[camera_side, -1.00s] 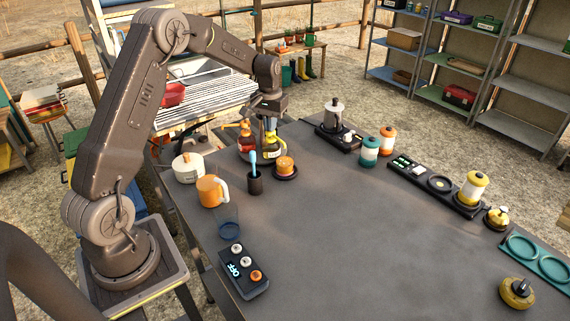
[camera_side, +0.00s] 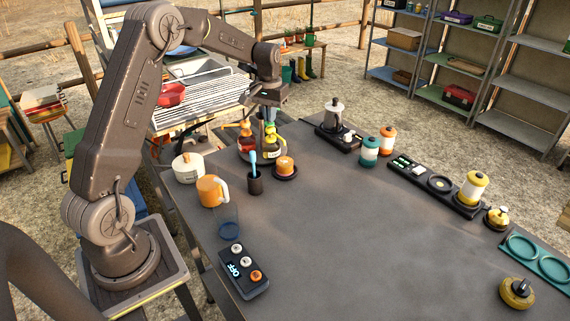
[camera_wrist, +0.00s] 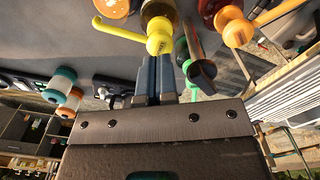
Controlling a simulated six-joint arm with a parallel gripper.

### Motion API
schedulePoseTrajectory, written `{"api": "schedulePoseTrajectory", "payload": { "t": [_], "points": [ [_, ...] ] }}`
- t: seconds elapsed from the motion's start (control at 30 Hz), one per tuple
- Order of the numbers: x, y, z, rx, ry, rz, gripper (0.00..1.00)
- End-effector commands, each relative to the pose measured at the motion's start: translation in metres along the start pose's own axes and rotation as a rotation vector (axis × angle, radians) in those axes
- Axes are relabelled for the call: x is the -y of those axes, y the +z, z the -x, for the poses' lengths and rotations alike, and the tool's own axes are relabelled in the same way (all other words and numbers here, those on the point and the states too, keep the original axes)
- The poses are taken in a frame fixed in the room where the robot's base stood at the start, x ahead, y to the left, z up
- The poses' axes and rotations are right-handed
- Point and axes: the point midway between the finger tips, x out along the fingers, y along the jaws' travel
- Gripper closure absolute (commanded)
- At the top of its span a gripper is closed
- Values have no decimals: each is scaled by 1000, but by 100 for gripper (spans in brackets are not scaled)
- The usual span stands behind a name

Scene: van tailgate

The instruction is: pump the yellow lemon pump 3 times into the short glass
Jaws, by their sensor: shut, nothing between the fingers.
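The yellow lemon pump (camera_side: 270,127) stands among the bottles at the table's far left edge. In the wrist view its yellow head (camera_wrist: 160,38) is just beyond my fingertips, with the spout pointing left. My gripper (camera_side: 268,112) is shut and empty, above the pump; its blue-grey fingers (camera_wrist: 157,66) show in the wrist view, close to the head. I cannot tell whether they touch. An orange pump (camera_wrist: 235,28) is beside it. A clear glass (camera_side: 228,228) stands near the table's left edge; I cannot tell whether it is the short glass.
A black cup with a blue utensil (camera_side: 254,180) and an orange item on a dark dish (camera_side: 285,168) stand near the pumps. An orange mug (camera_side: 211,190), a white pot (camera_side: 188,168) and a control box (camera_side: 243,269) line the left edge. The middle of the table is clear.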

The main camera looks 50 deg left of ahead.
Motion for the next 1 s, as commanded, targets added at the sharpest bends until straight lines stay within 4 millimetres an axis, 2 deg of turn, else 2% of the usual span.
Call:
{"api": "schedulePoseTrajectory", "payload": {
  "t": [0.27, 1.0],
  "points": [
    [0, 0, -2, 0, 0, 0, 100],
    [0, 0, -27, 1, 0, 0, 100]
  ]
}}
